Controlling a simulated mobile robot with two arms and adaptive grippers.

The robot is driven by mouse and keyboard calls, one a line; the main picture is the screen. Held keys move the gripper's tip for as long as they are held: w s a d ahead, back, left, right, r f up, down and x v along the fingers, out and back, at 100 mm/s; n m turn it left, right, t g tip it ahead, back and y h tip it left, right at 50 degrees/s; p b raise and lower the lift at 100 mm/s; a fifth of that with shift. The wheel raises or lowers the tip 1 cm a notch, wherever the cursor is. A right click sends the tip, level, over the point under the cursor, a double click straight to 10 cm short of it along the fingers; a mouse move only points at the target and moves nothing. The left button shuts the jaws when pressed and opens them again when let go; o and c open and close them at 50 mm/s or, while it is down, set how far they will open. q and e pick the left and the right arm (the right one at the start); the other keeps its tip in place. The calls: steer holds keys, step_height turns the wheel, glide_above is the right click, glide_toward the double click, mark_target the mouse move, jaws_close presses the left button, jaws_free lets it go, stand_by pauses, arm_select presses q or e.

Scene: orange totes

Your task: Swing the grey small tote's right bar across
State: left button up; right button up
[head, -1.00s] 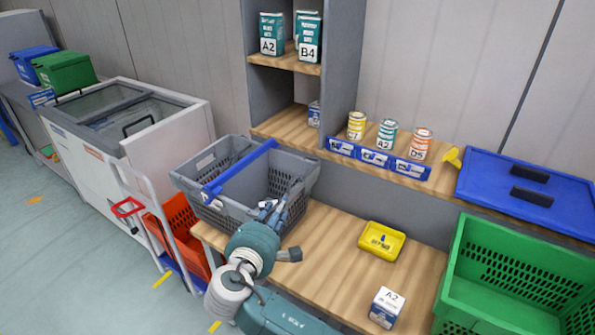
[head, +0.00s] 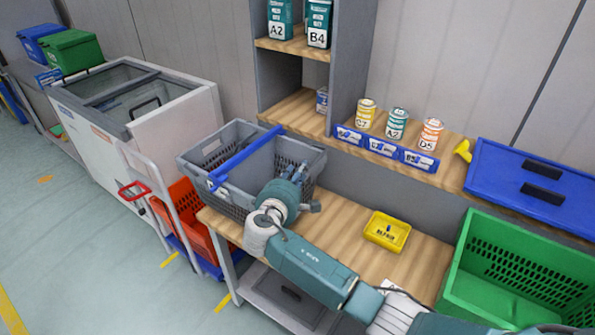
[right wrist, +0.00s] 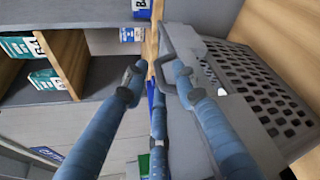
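The grey small tote (head: 228,205) stands on the left end of the wooden bench. One blue bar (head: 245,160) lies across its top, from the back rim to the front left rim; I see no second bar clearly. My right gripper (head: 297,171) is at the tote's right part, beyond my wrist, with its fingertips raised near the opening. In the right wrist view, the gripper (right wrist: 160,76) has its fingers apart, with a grey looped piece of the tote (right wrist: 165,66) near the tips. I cannot tell any contact. My left gripper is out of view.
A yellow bin (head: 387,231) sits mid-bench and a green crate (head: 468,280) at right. A shelf above holds several cans and blue label holders (head: 382,147). A blue lid (head: 535,190) lies at right. A trolley with an orange crate (head: 188,205) stands left of the bench.

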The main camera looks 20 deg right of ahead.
steer(key=shift+w+d, duration=0.1)
jaws_close()
steer(key=shift+w+r+p, duration=0.1)
steer(key=shift+r+p, duration=0.15)
steer(key=shift+p, duration=0.3)
steer(key=n+p, duration=0.1)
steer(key=p, duration=0.1)
steer(key=w+r+n+g+p, duration=0.1)
steer(key=shift+a+r+p, duration=0.25)
steer(key=shift+a+p, duration=0.15)
arm_select(q)
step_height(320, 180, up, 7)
steer(key=p, duration=0.2)
arm_select(e)
steer(key=shift+w+a+r+n+g+h, duration=0.25)
steer(key=shift+w+n+g, duration=0.2)
steer(key=shift+n, duration=0.3)
steer(key=shift+w+a+r+n+g+h, duration=0.2)
steer(key=shift+w+a+n+g, duration=0.15)
steer(key=shift+n+g, duration=0.3)
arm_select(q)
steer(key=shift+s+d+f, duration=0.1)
